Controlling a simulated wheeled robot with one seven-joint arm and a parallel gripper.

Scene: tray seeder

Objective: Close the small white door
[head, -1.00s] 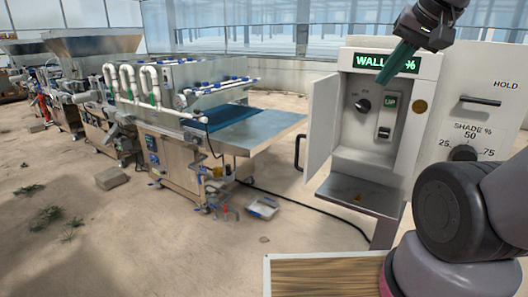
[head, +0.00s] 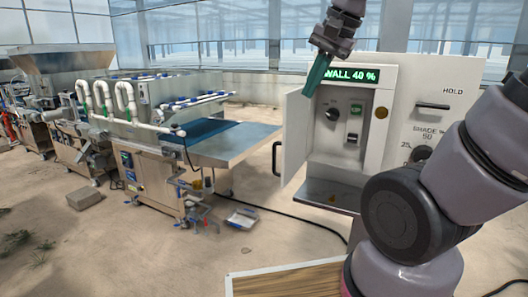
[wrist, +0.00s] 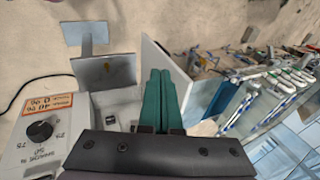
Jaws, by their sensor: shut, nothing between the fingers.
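The small white door (head: 296,140) stands open on the left side of the white control cabinet, with its black handle (head: 276,158) on its left edge. Behind it the recess (head: 340,130) is exposed, with a dark knob and a switch under a green display reading WALL 40 %. My gripper (head: 317,88) has green fingers, shut and empty, pointing down by the door's top edge. In the wrist view the fingers (wrist: 160,80) overlap the white door panel (wrist: 152,55); I cannot tell whether they touch it.
A grey shelf (head: 330,194) juts out below the recess. A second dial (head: 421,154) and a HOLD bar (head: 432,106) are on the cabinet's right. A wooden-topped surface (head: 290,281) is at the bottom.

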